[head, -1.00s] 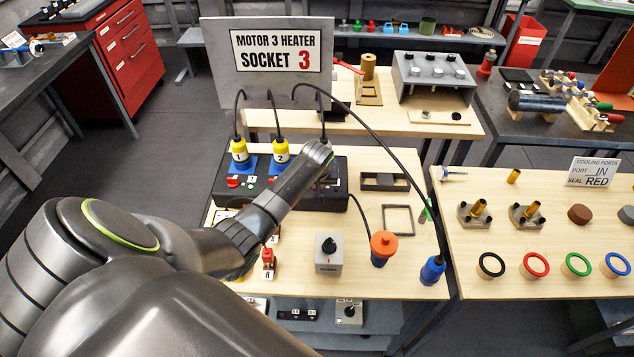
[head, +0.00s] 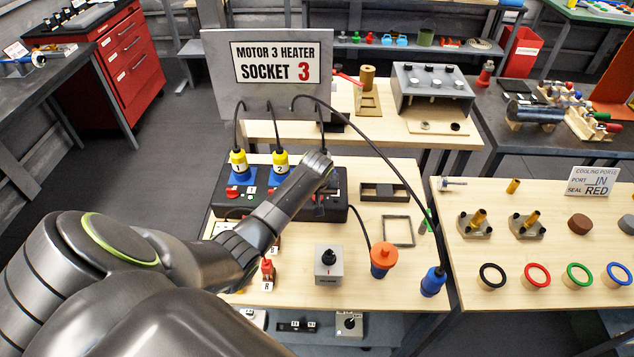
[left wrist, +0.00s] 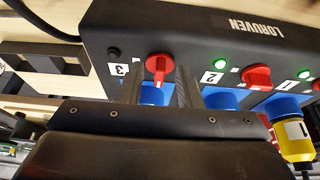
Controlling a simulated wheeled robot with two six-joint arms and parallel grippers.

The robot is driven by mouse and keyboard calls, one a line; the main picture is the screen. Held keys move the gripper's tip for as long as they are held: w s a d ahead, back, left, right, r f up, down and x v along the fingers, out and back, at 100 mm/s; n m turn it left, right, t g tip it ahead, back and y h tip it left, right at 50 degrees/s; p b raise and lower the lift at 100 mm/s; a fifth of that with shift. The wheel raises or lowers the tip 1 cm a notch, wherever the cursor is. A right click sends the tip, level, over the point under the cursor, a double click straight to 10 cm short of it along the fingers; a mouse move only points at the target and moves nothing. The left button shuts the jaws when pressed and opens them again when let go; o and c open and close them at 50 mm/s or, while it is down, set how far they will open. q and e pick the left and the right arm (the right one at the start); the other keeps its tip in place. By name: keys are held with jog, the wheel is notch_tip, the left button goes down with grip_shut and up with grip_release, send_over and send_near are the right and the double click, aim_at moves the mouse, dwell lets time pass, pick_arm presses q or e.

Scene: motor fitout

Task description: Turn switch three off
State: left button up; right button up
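The black socket box (head: 335,211) stands on the wooden table, with sockets marked 1, 2 and 3. In the left wrist view, the red switch three (left wrist: 158,68) sits beside the "3" label (left wrist: 118,70), its handle pointing down in the picture. The lamp by it (left wrist: 113,52) is dark. My left gripper (left wrist: 162,82) is open, one finger on each side of the red handle; contact cannot be told. In the head view, my left gripper (head: 318,165) covers switch three. My right gripper is not in view.
Yellow plugs one (head: 238,164) and two (head: 280,163) stand in their sockets. Green lamps (left wrist: 219,64) are lit by switches two (left wrist: 257,77) and one. A sign (head: 277,62) reads "Motor 3 heater socket 3". A grey switch box (head: 328,268) and an orange-capped connector (head: 383,258) stand in front.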

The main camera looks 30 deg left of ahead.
pick_arm(q)
jog(key=b+v, duration=0.2)
jog(key=v, duration=1.5)
jog(key=shift+b, duration=0.4)
